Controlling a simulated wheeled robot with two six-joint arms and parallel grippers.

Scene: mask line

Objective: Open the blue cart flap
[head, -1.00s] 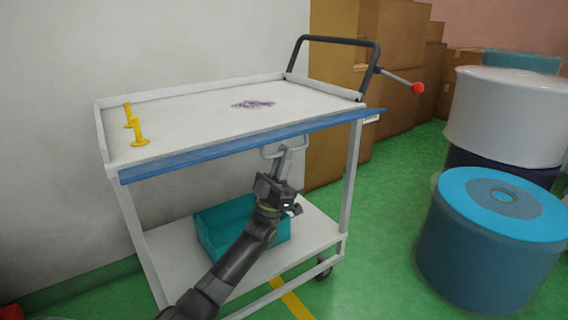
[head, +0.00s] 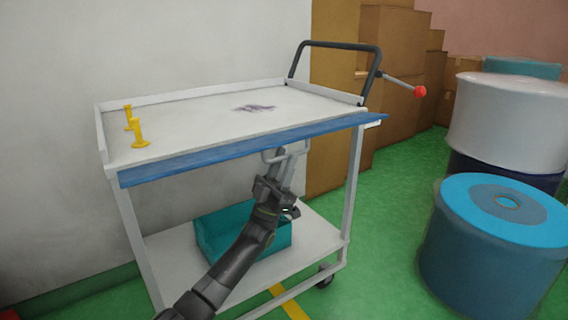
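The blue flap (head: 220,159) is a long narrow strip along the front edge of the white cart's top (head: 200,128). A pale loop handle (head: 300,151) hangs below the flap, right of its middle. My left gripper (head: 284,157) reaches up from below, its fingertips at the handle. Its two fingers show apart, so it looks open. I cannot tell whether the handle bar lies between the fingers or whether they touch it. My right gripper is not in view.
A teal bin (head: 225,232) sits on the cart's lower shelf, behind my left arm. Two yellow pegs (head: 139,133) stand on the top at left. A black push handle (head: 335,44) is at the back right. Drums (head: 495,230) and cardboard boxes (head: 395,90) stand at right; green floor lies between.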

